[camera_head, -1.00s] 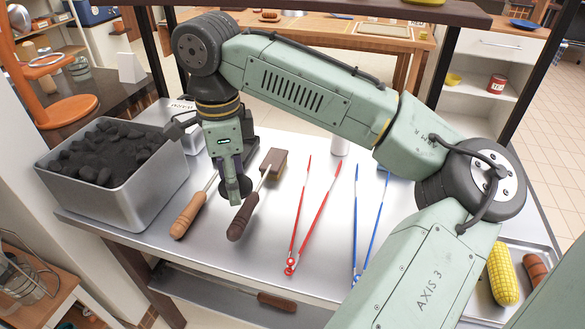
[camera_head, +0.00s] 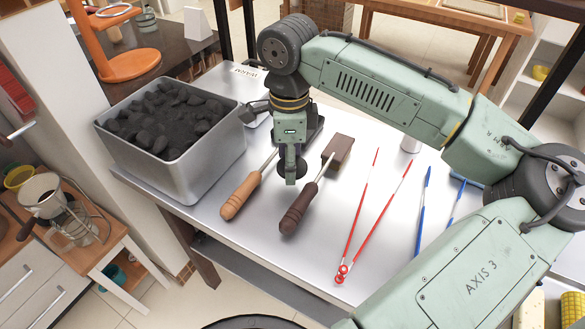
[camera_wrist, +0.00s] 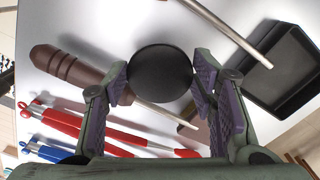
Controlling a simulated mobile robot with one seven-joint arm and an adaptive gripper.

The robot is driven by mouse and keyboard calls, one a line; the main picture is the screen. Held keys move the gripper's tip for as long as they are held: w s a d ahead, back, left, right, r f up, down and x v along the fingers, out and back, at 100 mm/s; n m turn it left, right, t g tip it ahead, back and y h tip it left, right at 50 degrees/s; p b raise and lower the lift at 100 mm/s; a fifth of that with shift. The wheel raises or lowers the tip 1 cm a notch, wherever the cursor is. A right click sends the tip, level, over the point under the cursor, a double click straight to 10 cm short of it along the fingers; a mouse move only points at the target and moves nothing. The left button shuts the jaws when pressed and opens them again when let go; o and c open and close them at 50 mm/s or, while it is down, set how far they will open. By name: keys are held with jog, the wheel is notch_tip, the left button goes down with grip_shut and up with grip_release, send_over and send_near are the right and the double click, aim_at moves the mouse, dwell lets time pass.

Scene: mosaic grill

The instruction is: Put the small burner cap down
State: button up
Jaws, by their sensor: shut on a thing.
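The small burner cap is a round black disc (camera_wrist: 160,73) held between the two finger pads in the wrist view. My gripper (camera_wrist: 162,88) is shut on it. In the head view my gripper (camera_head: 291,178) points down over the steel table (camera_head: 240,215), between a wooden-handled tool and a dark-brown-handled tool.
The wooden handle (camera_head: 240,197) and brown handle (camera_head: 298,208) lie close below my gripper. Red tongs (camera_head: 365,225) and blue tongs (camera_head: 422,210) lie to the right. A steel bin (camera_head: 205,170) of charcoal stands at left. Bare steel shows between the brown handle and red tongs.

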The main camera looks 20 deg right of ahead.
jog(key=shift+f, duration=1.75)
jog(key=shift+f, duration=0.1)
jog(key=o, duration=1.4)
jog(key=shift+o, duration=0.2)
